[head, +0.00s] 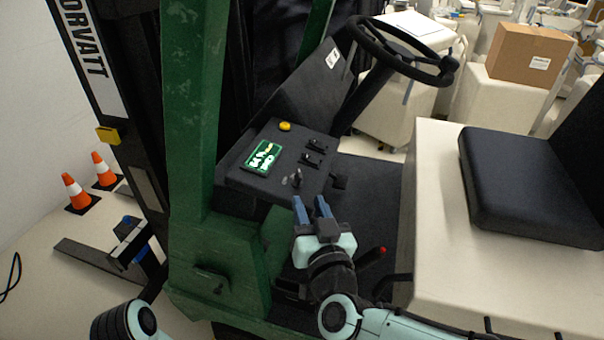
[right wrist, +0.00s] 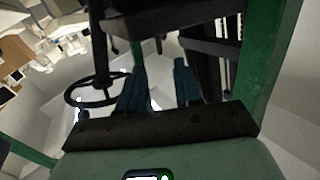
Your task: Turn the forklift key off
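The forklift's dark control panel (head: 235,174) is in the middle of the head view. A small grey key-like piece (head: 297,178) sits near its lower right edge; its turned position is too small to tell. My right gripper (head: 311,201) is just below this piece, pointing up toward the panel, with a gap between its fingers and nothing held. The right wrist view shows the same two blue fingers (right wrist: 160,85) apart; I cannot make out the key there. What looks like my left gripper (head: 130,238) is low at the left, partly seen, away from the panel.
The panel carries a lit green display (head: 262,157), a yellow button (head: 285,126) and black levers (head: 315,145). A green pillar (head: 190,100) stands left. The steering wheel (head: 400,50) and black seat (head: 525,195) are right. A red-tipped lever (head: 382,250) is beside my right arm.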

